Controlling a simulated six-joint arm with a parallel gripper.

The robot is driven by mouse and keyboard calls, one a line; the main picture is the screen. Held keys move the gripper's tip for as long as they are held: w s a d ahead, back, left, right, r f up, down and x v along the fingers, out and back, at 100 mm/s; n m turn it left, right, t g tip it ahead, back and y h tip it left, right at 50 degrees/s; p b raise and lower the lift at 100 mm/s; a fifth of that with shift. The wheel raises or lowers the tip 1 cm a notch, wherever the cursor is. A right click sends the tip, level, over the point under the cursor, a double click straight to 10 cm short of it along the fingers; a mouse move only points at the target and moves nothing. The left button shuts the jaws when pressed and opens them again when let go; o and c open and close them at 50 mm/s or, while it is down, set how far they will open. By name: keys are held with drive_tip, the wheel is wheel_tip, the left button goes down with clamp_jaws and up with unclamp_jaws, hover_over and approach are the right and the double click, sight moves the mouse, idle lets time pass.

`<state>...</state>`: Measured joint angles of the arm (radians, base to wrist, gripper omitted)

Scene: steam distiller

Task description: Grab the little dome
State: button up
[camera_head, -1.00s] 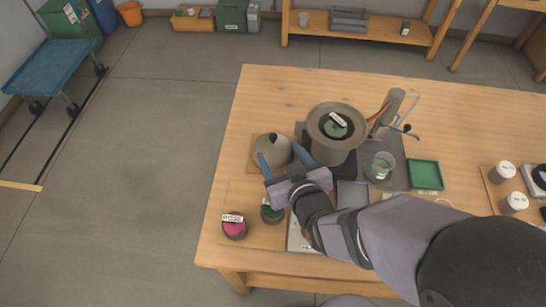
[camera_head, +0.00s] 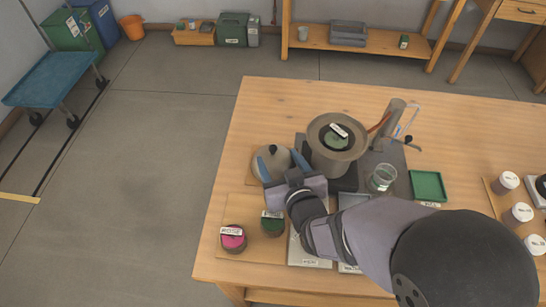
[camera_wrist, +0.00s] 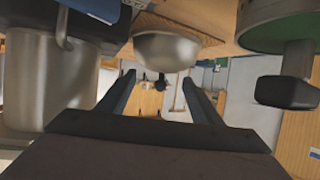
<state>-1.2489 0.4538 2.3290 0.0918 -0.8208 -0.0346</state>
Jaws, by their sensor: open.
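The little dome (camera_head: 271,164) is grey with a dark knob on top. It sits on a small wooden board at the left of the table, beside the grey pot. My gripper (camera_head: 281,165) is open, with its blue fingers reaching to either side of the dome in the head view. In the wrist view the dome (camera_wrist: 166,50) shows at the top, just beyond and between the fingertips (camera_wrist: 160,78). Contact cannot be told. My gripper body hides the dome's near edge.
The grey pot (camera_head: 336,163) stands close on the right, on a dark base. A rose jar (camera_head: 232,239) and a green jar (camera_head: 272,226) stand on a board in front. A glass beaker (camera_head: 382,178) and a green tray (camera_head: 427,186) are farther right. Bare table lies behind the dome.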

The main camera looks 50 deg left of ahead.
sight(274, 153)
drive_tip(key=shift+r+p+x, duration=0.2)
drive_tip(key=shift+p+x, duration=0.35)
drive_tip(key=shift+x, duration=1.8)
drive_tip(key=shift+s+a, duration=0.1)
drive_tip(key=shift+a, duration=0.05)
drive_tip(key=shift+c, duration=0.7)
